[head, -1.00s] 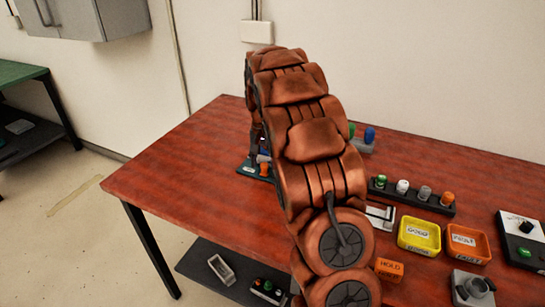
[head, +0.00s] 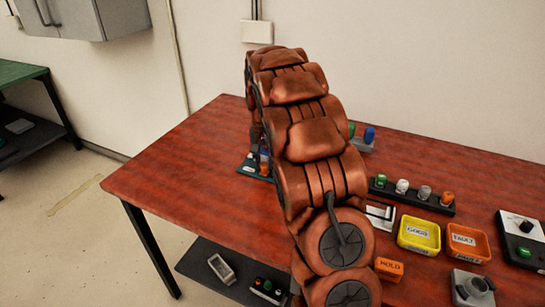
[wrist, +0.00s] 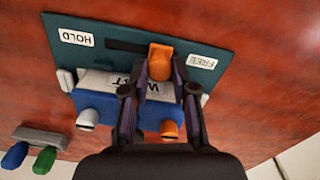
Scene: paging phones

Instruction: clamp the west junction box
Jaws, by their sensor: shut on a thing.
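The west junction box (wrist: 103,107) is a blue box with a white label, upside down in the wrist view and partly covered by my fingers. A white connector (wrist: 87,118) and an orange one (wrist: 169,129) stick out of its near side. It sits at a teal plate (wrist: 60,22) with a HOLD label at left and a FREE label at right. An orange lever (wrist: 160,62) stands in the plate's dark slot, which shows to its left. My gripper (wrist: 156,80) is shut on the lever. In the head view my arm hides most of this; the plate's edge (head: 244,168) shows.
A grey holder with blue (wrist: 15,155) and green (wrist: 45,160) plugs stands beside the box. The table's left part is clear.

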